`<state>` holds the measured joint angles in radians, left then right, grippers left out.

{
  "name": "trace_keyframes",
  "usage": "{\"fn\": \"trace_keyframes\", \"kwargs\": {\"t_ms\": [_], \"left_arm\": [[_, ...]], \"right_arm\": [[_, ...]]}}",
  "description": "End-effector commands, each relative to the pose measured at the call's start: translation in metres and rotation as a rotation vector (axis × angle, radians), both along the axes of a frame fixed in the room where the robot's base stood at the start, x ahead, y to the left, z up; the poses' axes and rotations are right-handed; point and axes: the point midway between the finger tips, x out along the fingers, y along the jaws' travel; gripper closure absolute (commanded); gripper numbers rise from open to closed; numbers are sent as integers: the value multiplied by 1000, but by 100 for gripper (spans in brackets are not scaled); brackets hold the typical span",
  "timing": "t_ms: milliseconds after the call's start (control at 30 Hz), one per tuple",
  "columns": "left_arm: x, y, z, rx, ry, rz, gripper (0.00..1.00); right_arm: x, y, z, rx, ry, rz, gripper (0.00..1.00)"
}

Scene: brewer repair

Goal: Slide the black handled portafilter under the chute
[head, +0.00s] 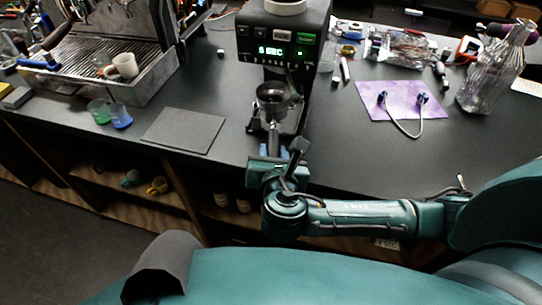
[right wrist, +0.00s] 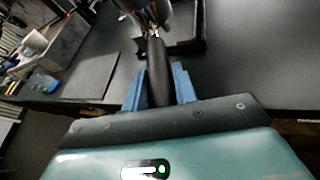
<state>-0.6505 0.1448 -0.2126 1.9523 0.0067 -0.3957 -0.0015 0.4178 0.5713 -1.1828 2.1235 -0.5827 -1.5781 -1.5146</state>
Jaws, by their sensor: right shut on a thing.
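The black handled portafilter (head: 274,124) is at the front of the grinder (head: 283,45), below its chute. My right gripper (head: 270,159) is shut on its black handle, which points toward me. In the right wrist view the handle (right wrist: 157,72) lies between the blue fingers of my right gripper (right wrist: 158,88). The portafilter's metal head (right wrist: 150,15) shows at the top of that view, partly cut off. A dark funnel-like part (head: 274,97) sits under the chute; I cannot tell whether the portafilter touches it. My left gripper is not in view.
An espresso machine (head: 105,60) with cups stands at the left. A dark flat mat (head: 183,131) lies left of the grinder. A purple cloth (head: 400,112) with a cable and a glass bottle (head: 492,75) are at the right. The counter's front edge runs below my right gripper.

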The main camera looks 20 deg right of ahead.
Motion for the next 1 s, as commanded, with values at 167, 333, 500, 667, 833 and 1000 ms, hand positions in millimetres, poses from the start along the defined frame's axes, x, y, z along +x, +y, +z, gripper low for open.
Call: {"fn": "trace_keyframes", "kwargs": {"t_ms": [167, 333, 500, 667, 833, 1000], "left_arm": [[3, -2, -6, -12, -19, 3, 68], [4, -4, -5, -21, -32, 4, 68], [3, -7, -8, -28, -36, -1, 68], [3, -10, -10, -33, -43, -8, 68], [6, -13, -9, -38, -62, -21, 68], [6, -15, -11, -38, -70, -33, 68]], "right_arm": [[10, -6, -9, 1, -7, 0, 100], [19, -12, -10, 0, -5, 0, 100], [28, -19, -11, 0, -6, -1, 100], [37, -25, -12, -1, -6, -1, 100], [46, -31, -14, -1, -6, 1, 100], [55, -37, -14, -1, -6, -1, 100]]}}
